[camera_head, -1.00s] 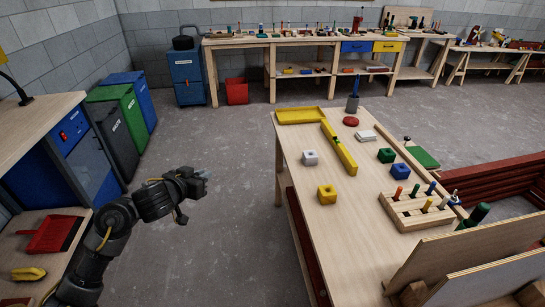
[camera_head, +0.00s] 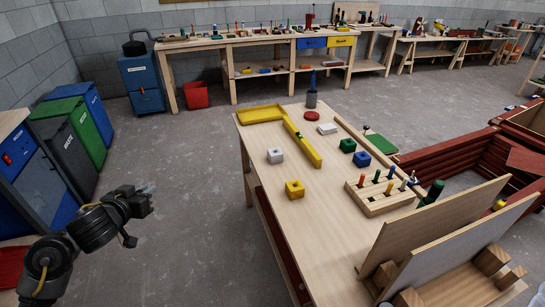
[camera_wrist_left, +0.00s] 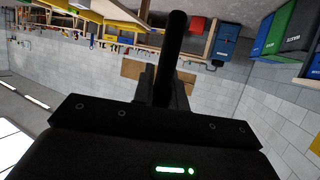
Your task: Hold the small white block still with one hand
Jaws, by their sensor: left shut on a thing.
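A small white block (camera_head: 275,156) with a dark hole in its top sits on the near wooden table (camera_head: 290,225), left of the yellow batten (camera_head: 302,145). My left gripper (camera_head: 142,199) is off the table's left side, well apart from the white block, over the floor. In the left wrist view my left gripper (camera_wrist_left: 165,85) is shut on a dark rod (camera_wrist_left: 172,55). The rod is hard to make out in the head view. My right gripper is not in view.
On the table are a yellow block (camera_head: 294,190), a green block (camera_head: 347,145), a blue block (camera_head: 362,159), a flat white piece (camera_head: 327,129), a yellow tray (camera_head: 260,114) and a peg rack (camera_head: 380,196). Upright boards stand at the front right. Bins (camera_head: 85,125) stand left. Floor between is clear.

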